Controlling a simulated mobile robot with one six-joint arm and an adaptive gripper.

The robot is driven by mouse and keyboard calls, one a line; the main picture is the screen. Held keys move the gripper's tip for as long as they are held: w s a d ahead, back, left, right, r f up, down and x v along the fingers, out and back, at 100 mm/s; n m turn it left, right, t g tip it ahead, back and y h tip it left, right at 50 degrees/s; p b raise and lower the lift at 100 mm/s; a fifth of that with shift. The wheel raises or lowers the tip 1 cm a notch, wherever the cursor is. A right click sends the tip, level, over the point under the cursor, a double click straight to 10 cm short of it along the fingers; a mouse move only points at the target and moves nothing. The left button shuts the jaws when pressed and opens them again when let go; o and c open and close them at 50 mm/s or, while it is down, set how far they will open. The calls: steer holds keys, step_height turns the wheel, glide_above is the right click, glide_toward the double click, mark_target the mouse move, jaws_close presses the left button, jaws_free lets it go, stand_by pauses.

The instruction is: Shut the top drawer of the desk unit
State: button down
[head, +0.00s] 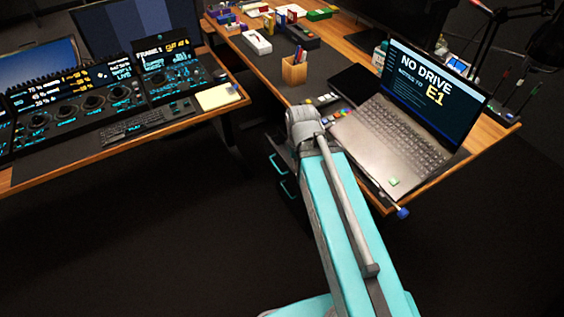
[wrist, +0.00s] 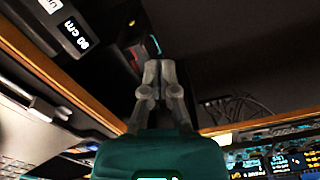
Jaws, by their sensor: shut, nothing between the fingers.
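The desk unit shows in the head view as a dark body under the desk edge, partly hidden behind my arm. Two teal handles show on its front, an upper one (head: 277,164) and a lower one (head: 290,190). The upper one appears to belong to the top drawer; how far that drawer stands out is hard to tell in the dark. My gripper (wrist: 159,65) is shut and empty in the wrist view, and my arm hides it in the head view. A small teal piece, possibly a handle, shows just beyond the fingertips; contact cannot be told.
A laptop (head: 395,135) stands on the wooden desk, right of my arm. A pencil cup (head: 294,70) stands farther back. A control console (head: 95,100) is on another desk at left. Dark floor lies open between the desks. Cables (wrist: 238,108) show in the wrist view.

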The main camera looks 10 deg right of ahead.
stand_by(0.3)
steer(key=w+a+f+n+t+h+b, duration=0.1)
steer(key=w+a+f+n+h+b, duration=0.3)
steer(key=w+f+n+b, duration=0.6)
steer(key=w+a+f+n+t+h+b, duration=0.1)
steer(key=w+a+f+n+h+b, duration=0.3)
steer(key=w+f+n+b, duration=0.7)
step_height(320, 180, down, 4)
steer(key=w+a+b, duration=0.2)
steer(key=b, duration=0.7)
steer(key=shift+w+a+n+t+h, duration=0.2)
steer(key=shift+a+n+t+h, duration=0.1)
steer(key=shift+t, duration=0.1)
steer(key=shift+d+f+b, duration=0.1)
steer(key=shift+f+b, duration=0.05)
steer(key=shift+b, duration=0.25)
